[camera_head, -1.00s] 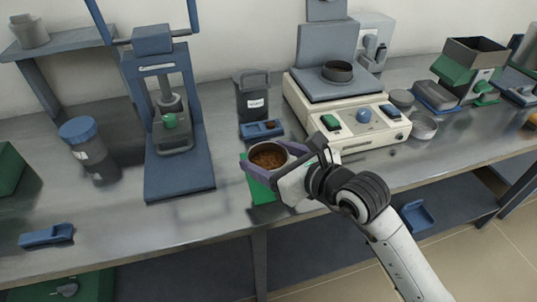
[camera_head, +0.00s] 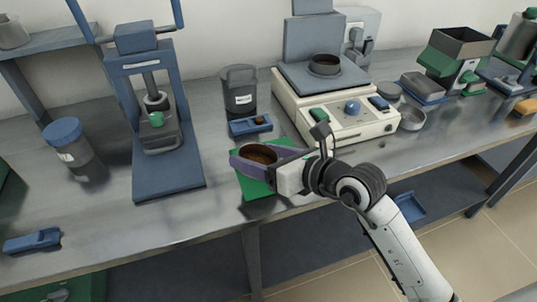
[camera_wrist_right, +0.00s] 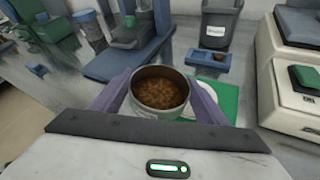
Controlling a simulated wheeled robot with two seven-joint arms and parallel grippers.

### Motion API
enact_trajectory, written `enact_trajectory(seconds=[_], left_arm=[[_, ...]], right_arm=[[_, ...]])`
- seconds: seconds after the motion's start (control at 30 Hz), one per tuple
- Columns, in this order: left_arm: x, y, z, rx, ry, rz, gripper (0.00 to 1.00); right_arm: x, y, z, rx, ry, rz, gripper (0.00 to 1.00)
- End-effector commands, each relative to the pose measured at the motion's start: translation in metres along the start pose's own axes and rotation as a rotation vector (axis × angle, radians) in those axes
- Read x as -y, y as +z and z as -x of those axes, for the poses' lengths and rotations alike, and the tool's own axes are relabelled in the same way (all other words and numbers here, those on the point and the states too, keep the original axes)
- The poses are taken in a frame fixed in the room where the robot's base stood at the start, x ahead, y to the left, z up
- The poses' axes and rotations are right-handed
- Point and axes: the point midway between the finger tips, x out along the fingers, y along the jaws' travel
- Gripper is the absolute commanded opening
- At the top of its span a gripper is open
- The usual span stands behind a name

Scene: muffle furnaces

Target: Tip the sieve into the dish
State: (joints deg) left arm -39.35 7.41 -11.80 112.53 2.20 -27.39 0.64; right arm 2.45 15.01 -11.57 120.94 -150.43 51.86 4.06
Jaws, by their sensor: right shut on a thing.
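My right gripper (camera_head: 262,165) is shut on the sieve (camera_head: 258,153), a round pan with brown grains inside. In the right wrist view the sieve (camera_wrist_right: 160,92) sits between the two purple fingers, its opening facing up toward the camera and the grains still in it. It is over the green mat (camera_head: 258,187) near the bench's front edge. A pale round dish (camera_wrist_right: 206,97) shows partly behind the sieve on the mat in the right wrist view. My gripper hides it in the head view. My left gripper is out of view.
A blue press (camera_head: 167,175) stands to the left and a dark grey bin (camera_head: 239,92) behind the mat. A small blue tray (camera_head: 250,125) lies before the bin. A cream machine (camera_head: 345,125) stands to the right, with a round metal pan (camera_head: 411,118) beside it.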

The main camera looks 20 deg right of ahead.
Motion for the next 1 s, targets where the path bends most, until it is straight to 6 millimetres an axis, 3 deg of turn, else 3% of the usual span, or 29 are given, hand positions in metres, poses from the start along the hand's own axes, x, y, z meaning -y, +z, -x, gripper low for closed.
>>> enact_trajectory(seconds=[0.3,1.0], left_arm=[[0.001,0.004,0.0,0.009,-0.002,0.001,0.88],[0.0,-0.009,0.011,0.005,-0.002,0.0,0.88]], right_arm=[[0.0,0.001,0.001,0.001,0.006,-0.015,0.26],[0.0,0.008,0.004,0.001,0.078,-0.19,0.26]])
